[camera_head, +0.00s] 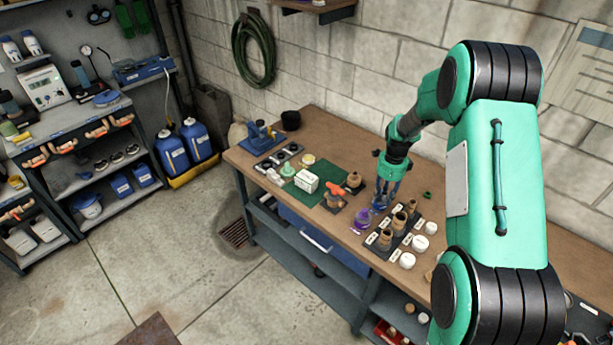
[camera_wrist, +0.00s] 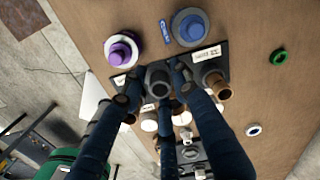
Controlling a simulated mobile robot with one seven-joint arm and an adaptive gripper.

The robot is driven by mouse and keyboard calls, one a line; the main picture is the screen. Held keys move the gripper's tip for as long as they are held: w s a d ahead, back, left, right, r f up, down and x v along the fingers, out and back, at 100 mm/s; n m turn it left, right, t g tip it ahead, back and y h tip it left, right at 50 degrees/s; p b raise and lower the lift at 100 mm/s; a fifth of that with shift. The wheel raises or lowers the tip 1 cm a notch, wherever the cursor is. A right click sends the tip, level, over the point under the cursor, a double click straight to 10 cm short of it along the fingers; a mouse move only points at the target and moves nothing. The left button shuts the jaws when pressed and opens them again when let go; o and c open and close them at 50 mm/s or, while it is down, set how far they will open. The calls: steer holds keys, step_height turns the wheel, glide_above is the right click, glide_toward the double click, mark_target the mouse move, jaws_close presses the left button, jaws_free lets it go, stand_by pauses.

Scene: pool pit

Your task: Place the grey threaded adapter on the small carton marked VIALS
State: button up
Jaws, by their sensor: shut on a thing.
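The grey threaded adapter (camera_wrist: 158,82) shows as a grey ring between the dark fingertips of my gripper (camera_wrist: 155,88) in the wrist view. My gripper is shut on it, over a dark tray of fittings. In the head view my gripper (camera_head: 385,196) is above the workbench, behind the tray; the adapter cannot be made out there. A small white carton (camera_head: 306,181) stands on the green mat, left of my gripper; its lettering is too small to read. The carton cannot be made out in the wrist view.
The dark tray (camera_head: 375,247) holds several brown fittings and labels. A purple-capped item (camera_head: 361,218), an orange-red item (camera_head: 334,197) and a brown fitting (camera_head: 354,181) lie between my gripper and the carton. A green ring (camera_head: 427,195) lies to the right. White caps (camera_head: 407,260) stand in front.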

steer(key=w+a+n+p, duration=0.1)
steer(key=a+n, duration=0.6)
steer(key=a, duration=1.7)
steer(key=shift+w+r, duration=0.3)
steer(key=shift+w, duration=0.4)
steer(key=shift+w, duration=0.1)
steer(key=p, duration=0.1)
glide_above(311, 179)
steer(key=shift+w+d+f, duration=0.1)
steer(key=shift+f, duration=0.65)
steer(key=shift+f, duration=1.75)
steer(key=shift+f, duration=0.2)
